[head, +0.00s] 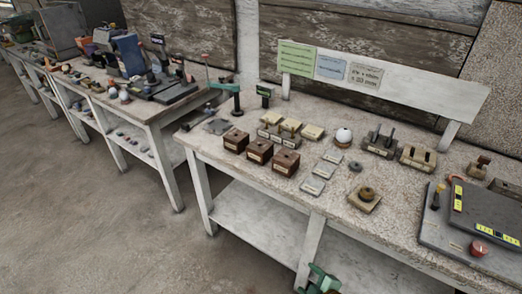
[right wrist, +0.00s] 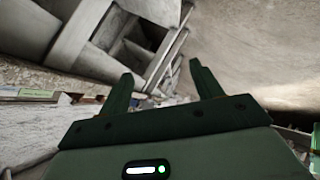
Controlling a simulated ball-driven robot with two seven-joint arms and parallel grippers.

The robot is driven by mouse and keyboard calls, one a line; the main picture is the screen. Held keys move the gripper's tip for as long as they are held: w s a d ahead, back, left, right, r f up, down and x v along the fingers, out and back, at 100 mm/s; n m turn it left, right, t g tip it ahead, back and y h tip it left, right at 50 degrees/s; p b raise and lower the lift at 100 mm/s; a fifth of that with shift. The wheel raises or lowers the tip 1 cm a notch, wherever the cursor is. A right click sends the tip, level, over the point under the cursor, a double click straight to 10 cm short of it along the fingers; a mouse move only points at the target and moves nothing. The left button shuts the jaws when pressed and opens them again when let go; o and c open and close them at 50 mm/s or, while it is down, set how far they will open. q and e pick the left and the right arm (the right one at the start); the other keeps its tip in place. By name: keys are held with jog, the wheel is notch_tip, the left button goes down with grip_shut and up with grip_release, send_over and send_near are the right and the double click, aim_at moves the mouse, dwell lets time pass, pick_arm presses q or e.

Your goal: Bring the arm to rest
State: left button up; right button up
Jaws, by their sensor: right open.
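My right gripper (head: 319,281) shows as a small green shape at the bottom edge of the head view. It is low in front of the near workbench (head: 255,213), below its top and apart from the things on it. In the right wrist view the two dark green fingers of this gripper (right wrist: 161,78) stand well apart, open, with nothing between them. Most of the right arm is out of the picture. My left gripper does not show in either view.
The near bench carries brown blocks (head: 259,151), a white ball (head: 343,136) on a ring, a tan block with a knob (head: 365,197) and a grey panel (head: 470,235) at right. A second cluttered bench (head: 150,110) stands at left. The floor (head: 90,220) in front is clear.

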pick_arm(q)
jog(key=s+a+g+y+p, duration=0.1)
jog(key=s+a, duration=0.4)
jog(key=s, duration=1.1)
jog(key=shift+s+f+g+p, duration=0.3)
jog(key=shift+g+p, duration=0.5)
jog(key=shift+p, duration=0.45)
pick_arm(e)
jog(key=s+d+f+m+g+h, duration=0.1)
jog(key=s+d+f+m+g, duration=0.2)
jog(key=s, duration=1)
jog(key=s+d+f+m+g+h, duration=0.2)
jog(key=s+d+f+m+g, duration=0.1)
jog(key=s, duration=1.1)
jog(key=s+d+f+m+g+h, duration=0.1)
jog(key=s+d+f+m+g, duration=0.2)
jog(key=s, duration=1)
notch_tip(320, 180, down, 3)
jog(key=shift+s+d+m+h, duration=0.35)
jog(key=shift+d+m, duration=0.3)
jog(key=shift+m, duration=0.55)
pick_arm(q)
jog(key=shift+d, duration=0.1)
pick_arm(e)
jog(key=shift+w, duration=0.15)
